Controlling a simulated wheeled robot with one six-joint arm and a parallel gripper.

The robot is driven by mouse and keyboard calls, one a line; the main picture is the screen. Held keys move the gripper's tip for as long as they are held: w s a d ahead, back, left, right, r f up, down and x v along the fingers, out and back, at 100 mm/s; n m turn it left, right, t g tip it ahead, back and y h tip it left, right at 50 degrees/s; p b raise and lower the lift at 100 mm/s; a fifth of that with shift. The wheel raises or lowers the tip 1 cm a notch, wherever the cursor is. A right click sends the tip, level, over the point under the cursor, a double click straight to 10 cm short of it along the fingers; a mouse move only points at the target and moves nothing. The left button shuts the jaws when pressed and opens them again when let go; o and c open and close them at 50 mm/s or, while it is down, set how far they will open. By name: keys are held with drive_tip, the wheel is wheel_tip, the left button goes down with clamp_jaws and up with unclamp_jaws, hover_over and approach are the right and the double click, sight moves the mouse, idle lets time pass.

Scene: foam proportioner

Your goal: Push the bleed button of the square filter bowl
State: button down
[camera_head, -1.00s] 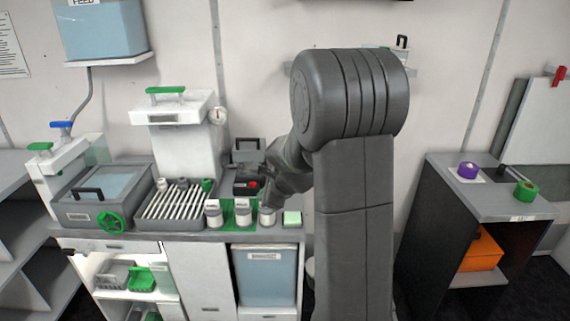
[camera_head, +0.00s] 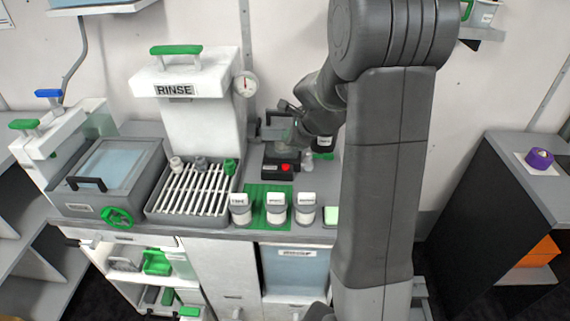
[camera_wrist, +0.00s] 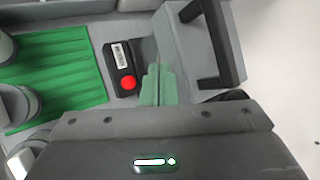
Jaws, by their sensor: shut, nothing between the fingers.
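A small black box with a round red button (camera_head: 286,168) and a white label stands at the back of the counter. The red button also shows in the wrist view (camera_wrist: 128,83), left of my gripper (camera_wrist: 158,78). My gripper's fingers are together and empty, apart from the button. A grey block with a black handle (camera_wrist: 195,45) is just ahead and right of the fingertips in the wrist view. No part is clearly readable as the square filter bowl; the label by the button is too small to read. In the head view my wrist partly covers this area and the fingertips are not clear.
A green ribbed mat (camera_head: 262,215) with several white-lidded jars (camera_head: 276,208) lies in front of the button box.

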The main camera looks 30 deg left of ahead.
sight(288, 168)
drive_tip(key=shift+f, duration=0.15)
wheel_tip(288, 168, down, 9)
drive_tip(key=b, duration=0.8)
drive_tip(key=shift+r, duration=0.2)
idle(1.6)
drive_tip(key=shift+f+b, duration=0.4)
drive_tip(key=shift+f+b, duration=0.3)
drive_tip(key=shift+f, duration=0.15)
idle(0.6)
drive_tip(key=shift+r, duration=0.15)
drive_tip(key=shift+r+p, duration=0.75)
drive_tip(key=shift+p, duration=0.1)
wheel_tip(288, 168, up, 5)
drive_tip(key=p, duration=0.4)
drive_tip(key=shift+p, duration=0.35)
